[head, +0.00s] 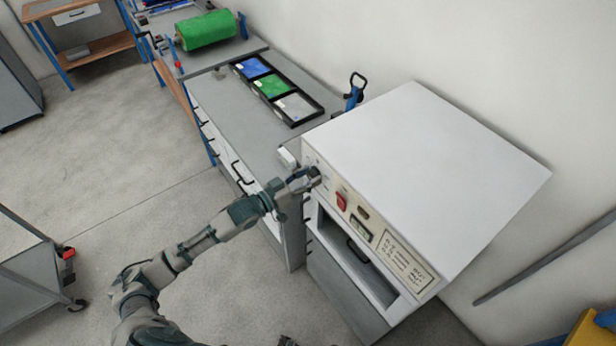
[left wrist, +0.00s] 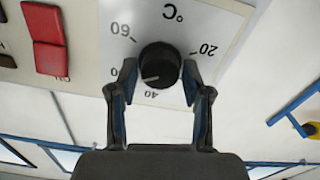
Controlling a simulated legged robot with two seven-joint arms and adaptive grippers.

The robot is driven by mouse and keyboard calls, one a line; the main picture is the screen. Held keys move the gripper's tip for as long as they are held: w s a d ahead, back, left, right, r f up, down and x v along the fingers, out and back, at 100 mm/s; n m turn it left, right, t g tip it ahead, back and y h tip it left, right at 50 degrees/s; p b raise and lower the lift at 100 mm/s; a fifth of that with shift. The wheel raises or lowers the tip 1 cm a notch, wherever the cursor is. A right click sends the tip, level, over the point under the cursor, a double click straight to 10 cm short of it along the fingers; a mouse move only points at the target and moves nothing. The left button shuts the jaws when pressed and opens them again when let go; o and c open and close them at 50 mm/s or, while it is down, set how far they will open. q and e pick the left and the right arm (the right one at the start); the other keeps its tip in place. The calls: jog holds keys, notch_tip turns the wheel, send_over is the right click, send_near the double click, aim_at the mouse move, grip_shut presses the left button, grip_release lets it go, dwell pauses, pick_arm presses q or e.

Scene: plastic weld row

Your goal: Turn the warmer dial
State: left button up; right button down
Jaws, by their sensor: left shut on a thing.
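The white warmer (head: 425,150) stands at the right end of the workbench. Its dial (left wrist: 160,62) is a round black knob on a white °C scale, which appears upside down in the left wrist view. A pale mark on the knob points down and left, near the 40. My left gripper (head: 313,177) is at the far end of the warmer's front panel. In the left wrist view its two fingers (left wrist: 160,70) are on either side of the dial, shut on it. In the head view the gripper mostly hides the dial. My right gripper does not show.
A red switch (head: 341,201) is beside the dial, with a small display (head: 361,229) and a label (head: 404,264) farther along the panel. An open slot lies below. The bench holds a black tray (head: 293,122) of coloured pieces. A cart (head: 30,270) stands at left.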

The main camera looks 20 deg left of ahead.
pick_arm(q)
jog(key=shift+s+f, duration=0.1)
jog(key=shift+f, duration=0.4)
jog(key=o, duration=1.2)
jog(key=shift+c, duration=0.2)
jog(key=shift+a+r, duration=0.1)
jog(key=shift+r, duration=0.1)
jog(key=shift+a+r, duration=0.1)
jog(key=v, duration=1.1)
jog(key=shift+s+a, duration=0.25)
jog(key=shift+a, duration=0.1)
jog(key=shift+f, duration=0.2)
